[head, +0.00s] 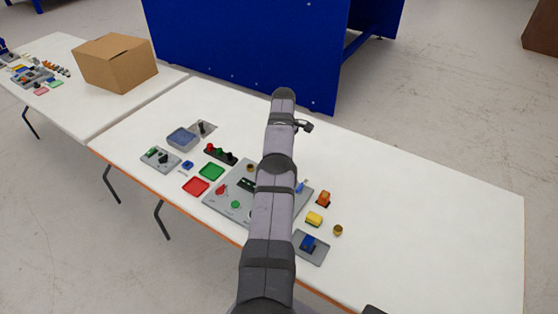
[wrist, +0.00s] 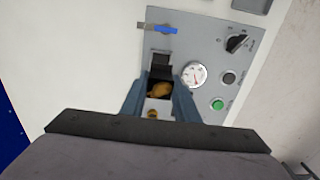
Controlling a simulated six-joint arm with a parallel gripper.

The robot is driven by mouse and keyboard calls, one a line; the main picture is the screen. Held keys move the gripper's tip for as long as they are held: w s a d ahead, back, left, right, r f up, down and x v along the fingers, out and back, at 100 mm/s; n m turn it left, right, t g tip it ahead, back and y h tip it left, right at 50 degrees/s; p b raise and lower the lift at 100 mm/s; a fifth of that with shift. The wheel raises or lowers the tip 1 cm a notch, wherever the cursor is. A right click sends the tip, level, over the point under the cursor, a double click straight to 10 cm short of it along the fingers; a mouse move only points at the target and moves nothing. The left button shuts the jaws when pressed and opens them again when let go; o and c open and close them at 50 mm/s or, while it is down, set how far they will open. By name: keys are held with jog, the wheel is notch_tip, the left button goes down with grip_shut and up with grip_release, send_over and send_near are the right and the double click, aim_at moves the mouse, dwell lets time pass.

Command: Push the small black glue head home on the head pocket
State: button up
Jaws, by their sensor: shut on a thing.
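In the wrist view my gripper (wrist: 159,97) reaches down over the grey panel (wrist: 205,45), its two blue-grey fingers on either side of a small dark piece with a brass-coloured part (wrist: 159,89). The gripper is shut on this piece, which I take for the black glue head. A black block-like fitting (wrist: 160,64) shows on the panel just beyond the fingertips; I cannot tell whether it is the head pocket. Whether the held piece touches the panel is not clear. In the head view my arm hides the gripper and the middle of the panel (head: 222,203).
Near the fingers are a gauge (wrist: 194,74), a blue lever (wrist: 161,29), a black knob (wrist: 236,42) and a green button (wrist: 218,104).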

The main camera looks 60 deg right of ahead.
jog(key=shift+f, duration=0.1)
notch_tip(320, 180, down, 4)
jog(key=b, duration=0.5)
jog(key=shift+f, duration=0.2)
jog(key=shift+f+b, duration=0.6)
jog(key=shift+f, duration=0.15)
jog(key=shift+f+b, duration=0.5)
jog(key=shift+f, duration=0.35)
dwell(0.6)
jog(key=o, duration=1.3)
jog(key=shift+c, duration=0.2)
jog(key=shift+r, duration=0.1)
notch_tip(320, 180, up, 6)
jog(key=shift+f+p, duration=0.25)
jog(key=shift+p, duration=0.1)
jog(key=shift+s+r+p, duration=0.1)
jog(key=shift+r+p, duration=0.75)
jog(key=shift+p, duration=0.05)
